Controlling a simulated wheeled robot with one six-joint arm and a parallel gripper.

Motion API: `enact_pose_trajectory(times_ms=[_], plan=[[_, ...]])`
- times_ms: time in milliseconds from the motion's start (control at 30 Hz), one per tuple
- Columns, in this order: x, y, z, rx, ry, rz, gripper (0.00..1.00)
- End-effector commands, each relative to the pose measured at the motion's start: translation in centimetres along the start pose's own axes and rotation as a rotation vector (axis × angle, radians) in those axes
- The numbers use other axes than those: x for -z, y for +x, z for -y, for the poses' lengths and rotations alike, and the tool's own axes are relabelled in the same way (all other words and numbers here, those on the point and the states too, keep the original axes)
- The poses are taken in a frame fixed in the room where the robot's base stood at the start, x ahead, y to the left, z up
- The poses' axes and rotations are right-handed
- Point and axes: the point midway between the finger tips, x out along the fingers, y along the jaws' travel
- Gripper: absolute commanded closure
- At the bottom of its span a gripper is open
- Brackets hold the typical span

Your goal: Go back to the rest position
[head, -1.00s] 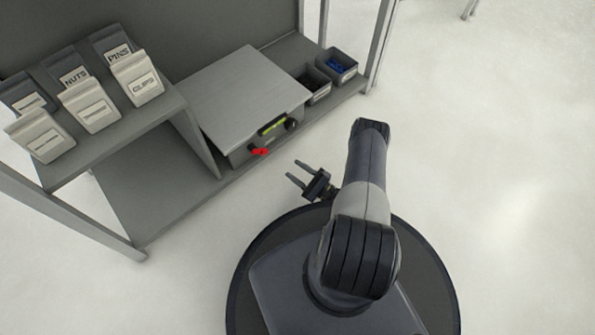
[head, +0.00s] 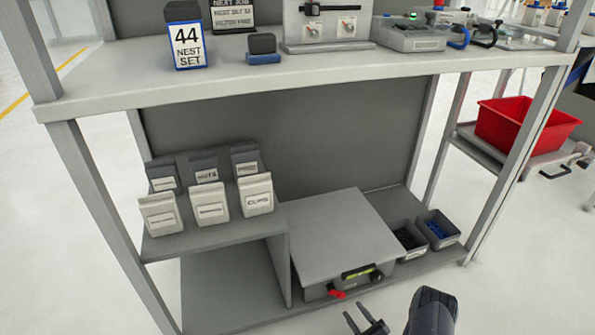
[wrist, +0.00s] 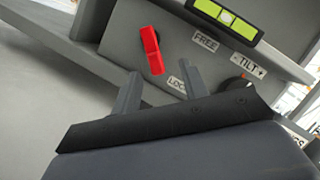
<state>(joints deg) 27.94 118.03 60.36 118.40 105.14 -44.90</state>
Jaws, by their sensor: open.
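My gripper (head: 365,318) shows at the bottom edge of the head view, in front of the grey box with the sloped lid (head: 340,235). Its two fingers are apart with nothing between them. In the wrist view my gripper (wrist: 158,88) is also open and empty. The red lever (wrist: 152,50) on the box front is just beyond the fingers, between the words FREE and LOCK. I see no contact with it. A green level vial (wrist: 228,18) and a dark knob marked TILT (wrist: 238,84) are to its right. Most of my arm is below the head view.
The box stands on the lower shelf of a grey bench. Two small bins (head: 438,230) are at right. The bench top (head: 300,85) overhangs above. A red crate (head: 525,125) stands farther right. Floor is open in front.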

Motion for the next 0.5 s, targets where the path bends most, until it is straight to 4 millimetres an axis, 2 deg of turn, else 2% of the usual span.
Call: enact_pose_trajectory(times_ms=[100,300,500], plan=[[0.3,2.0,-0.5,-0.004,-0.002,0.004,0.58],[0.9,4.8,-1.1,-0.003,-0.001,0.004,0.58],[1.1,6.3,-1.2,0.0,0.0,0.001,0.58]])
